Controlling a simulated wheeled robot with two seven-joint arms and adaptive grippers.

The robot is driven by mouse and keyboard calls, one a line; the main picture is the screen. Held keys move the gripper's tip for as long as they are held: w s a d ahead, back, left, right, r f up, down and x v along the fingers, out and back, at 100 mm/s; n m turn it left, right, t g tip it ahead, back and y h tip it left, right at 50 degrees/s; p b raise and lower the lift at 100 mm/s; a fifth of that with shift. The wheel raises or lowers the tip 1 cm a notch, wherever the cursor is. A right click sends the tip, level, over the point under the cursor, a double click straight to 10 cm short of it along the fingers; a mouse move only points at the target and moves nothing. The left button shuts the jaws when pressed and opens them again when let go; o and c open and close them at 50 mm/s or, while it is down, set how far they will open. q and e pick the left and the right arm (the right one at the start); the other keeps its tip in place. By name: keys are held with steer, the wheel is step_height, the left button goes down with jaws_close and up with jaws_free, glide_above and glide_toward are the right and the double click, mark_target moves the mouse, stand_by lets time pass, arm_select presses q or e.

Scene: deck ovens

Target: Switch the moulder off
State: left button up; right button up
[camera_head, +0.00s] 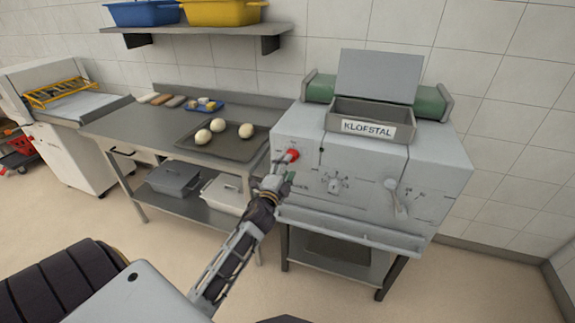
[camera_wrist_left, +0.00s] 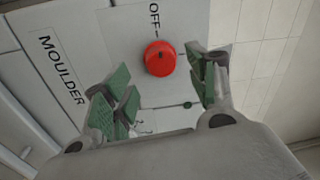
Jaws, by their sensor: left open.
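The moulder (camera_head: 285,136) is a grey machine labelled KLOFSTAL, standing on a metal stand at the right. A red knob (camera_head: 292,155) sits at the left of its front panel. In the left wrist view the red knob (camera_wrist_left: 160,58) is below the word OFF, with a MOULDER label to the left. My left gripper (camera_head: 282,180) is just in front of the panel, below the knob in the head view. In the wrist view its green-padded fingers (camera_wrist_left: 160,92) are spread wide, with the knob between and beyond them. I cannot tell any contact. My right gripper is out of view.
A steel table (camera_head: 120,125) to the left holds a dark tray (camera_head: 190,144) with dough balls. A dial (camera_head: 335,185) and a lever (camera_head: 396,200) are further right on the moulder's front. A shelf (camera_head: 210,30) with blue and yellow bins hangs above.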

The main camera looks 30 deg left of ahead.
arm_select(q)
steer(key=v, duration=0.7)
steer(key=shift+s, duration=0.15)
steer(key=shift+n, duration=0.4)
stand_by(0.7)
